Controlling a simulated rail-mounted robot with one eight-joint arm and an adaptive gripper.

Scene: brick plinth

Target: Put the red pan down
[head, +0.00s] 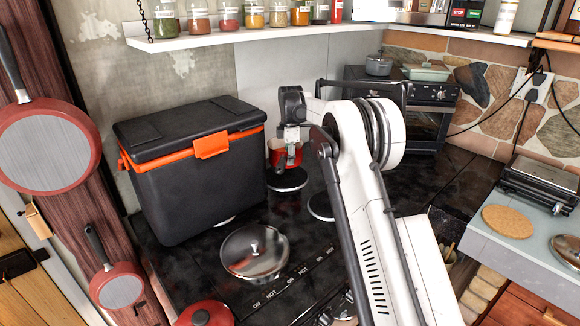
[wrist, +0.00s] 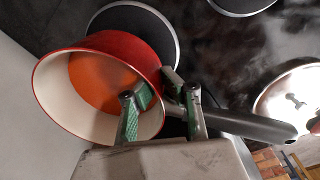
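The red pan (head: 274,155), with a pale inside and a dark handle, is at a round hotplate (head: 287,180) beside the black box. In the wrist view the pan (wrist: 100,52) looks tilted, its opening towards the lower left, and it partly covers a hotplate (wrist: 140,16). I cannot tell whether its base touches the stove. My gripper (head: 291,150) is at the pan's near side. In the wrist view my gripper (wrist: 157,88) has one green-padded finger inside the pan and one outside, closed on its wall near the handle. The pinched wall is partly hidden.
A black box with orange trim (head: 190,165) stands close left of the pan. A steel lid (head: 254,252) lies on the stove (head: 195,275) in front. Another hotplate (head: 321,206) is partly behind my arm. A small oven (head: 425,115) stands behind.

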